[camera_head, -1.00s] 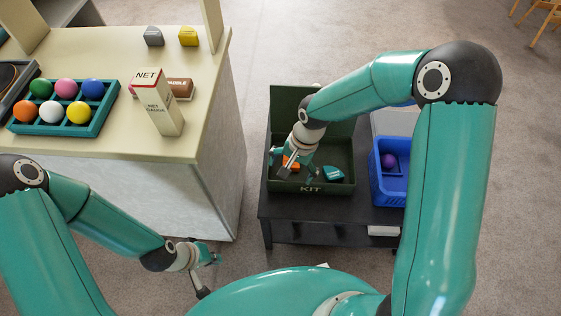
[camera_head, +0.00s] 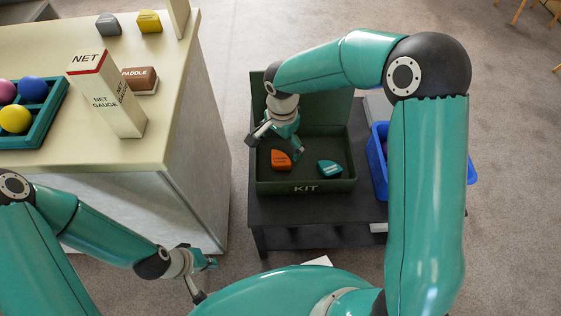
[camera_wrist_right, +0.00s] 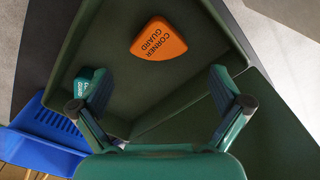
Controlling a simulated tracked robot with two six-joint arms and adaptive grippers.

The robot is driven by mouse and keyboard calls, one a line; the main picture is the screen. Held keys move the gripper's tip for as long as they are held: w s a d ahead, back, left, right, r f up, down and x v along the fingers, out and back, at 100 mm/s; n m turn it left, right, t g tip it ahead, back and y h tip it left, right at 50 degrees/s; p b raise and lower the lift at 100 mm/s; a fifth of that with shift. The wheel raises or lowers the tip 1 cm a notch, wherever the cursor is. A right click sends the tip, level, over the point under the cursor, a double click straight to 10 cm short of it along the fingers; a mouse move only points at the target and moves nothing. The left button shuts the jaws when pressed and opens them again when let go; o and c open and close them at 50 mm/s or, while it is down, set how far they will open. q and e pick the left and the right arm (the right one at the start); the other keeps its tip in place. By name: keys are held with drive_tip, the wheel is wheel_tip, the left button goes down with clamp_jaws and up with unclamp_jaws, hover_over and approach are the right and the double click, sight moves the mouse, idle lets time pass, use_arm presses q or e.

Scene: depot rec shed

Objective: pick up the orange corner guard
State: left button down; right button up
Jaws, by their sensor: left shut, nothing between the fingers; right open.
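The orange corner guard (camera_head: 281,159) lies on the floor of the green KIT box (camera_head: 306,188), left of the middle. It also shows in the right wrist view (camera_wrist_right: 159,39), lettered CORNER GUARD. A teal guard (camera_head: 330,169) lies to its right in the same box. My right gripper (camera_head: 279,140) is open and empty above the box, near the orange corner guard and apart from it. In the right wrist view, its spread fingers (camera_wrist_right: 160,92) point towards the box floor. My left gripper (camera_head: 207,265) is shut and empty, low beside the counter.
The KIT box stands on a dark table (camera_head: 300,211), its lid raised behind. A blue bin (camera_head: 380,163) stands right of it, partly hidden by my right arm. The counter (camera_head: 137,157) at left holds a NET box (camera_head: 112,98), a paddle block (camera_head: 140,77) and a ball tray (camera_head: 52,118).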

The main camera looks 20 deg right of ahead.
sight(281, 157)
drive_tip(key=shift+s+a+f+b, duration=0.1)
drive_tip(key=shift+f+b, duration=0.3)
drive_tip(key=shift+f, duration=1.15)
drive_tip(key=shift+s+a+f+b, duration=0.1)
drive_tip(key=shift+f+b, duration=0.3)
drive_tip(key=shift+f, duration=1.15)
drive_tip(key=c, duration=1.1)
